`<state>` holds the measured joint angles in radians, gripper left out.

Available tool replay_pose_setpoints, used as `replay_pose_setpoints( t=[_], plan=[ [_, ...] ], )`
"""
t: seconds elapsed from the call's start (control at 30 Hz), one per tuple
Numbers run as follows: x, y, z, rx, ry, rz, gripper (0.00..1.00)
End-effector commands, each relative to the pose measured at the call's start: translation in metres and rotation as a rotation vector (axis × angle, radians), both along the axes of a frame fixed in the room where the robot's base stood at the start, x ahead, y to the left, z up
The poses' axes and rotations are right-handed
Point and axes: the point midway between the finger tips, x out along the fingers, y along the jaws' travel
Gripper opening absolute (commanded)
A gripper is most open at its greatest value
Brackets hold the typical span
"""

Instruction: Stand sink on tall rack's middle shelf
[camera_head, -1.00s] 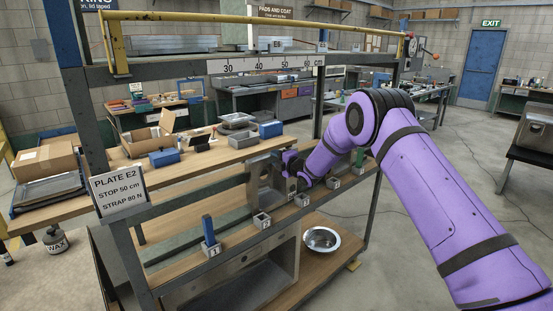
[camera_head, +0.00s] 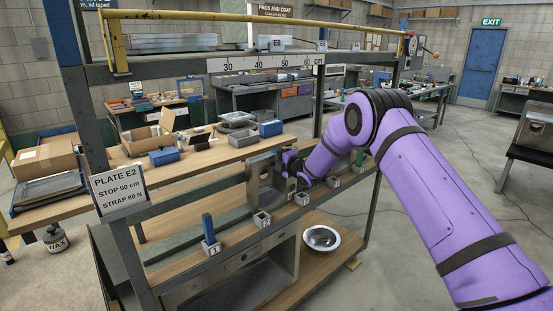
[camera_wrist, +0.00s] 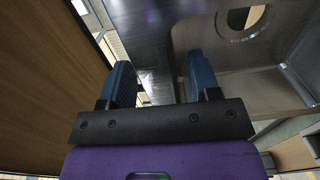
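A steel sink (camera_head: 260,184) with a round drain hole stands on edge at the tall rack's (camera_head: 129,238) middle shelf level, behind the row of numbered blocks. Whether its lower edge rests on the shelf is hidden. My gripper (camera_head: 288,163) is at the sink's upper right side. In the wrist view, the blue fingers of my gripper (camera_wrist: 160,75) are wide apart. The sink's flat steel rim (camera_wrist: 150,40) shows beyond and between them, and its bowl and drain hole (camera_wrist: 243,20) lie to the right. I see no finger clearly pressed on the rim.
Numbered blocks (camera_head: 262,219) line the shelf's front, one with a blue upright (camera_head: 209,230). A larger steel sink (camera_head: 245,280) and a round bowl (camera_head: 321,238) are below. A wooden bench (camera_head: 200,160) with trays stands behind. A ruler (camera_head: 262,64) spans the rack above.

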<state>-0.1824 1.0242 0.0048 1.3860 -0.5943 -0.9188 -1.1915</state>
Motion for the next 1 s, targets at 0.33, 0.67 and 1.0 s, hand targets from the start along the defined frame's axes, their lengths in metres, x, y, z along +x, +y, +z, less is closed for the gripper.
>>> replay_pose_setpoints(
  t=[0.33,0.67,1.0],
  plan=[
    [-0.002,-0.002,-0.001,-0.001,0.003,-0.001,0.59],
    [-0.041,-0.032,0.001,0.0,0.002,-0.001,0.59],
    [-0.08,-0.061,0.002,0.0,0.0,0.0,0.59]
  ],
)
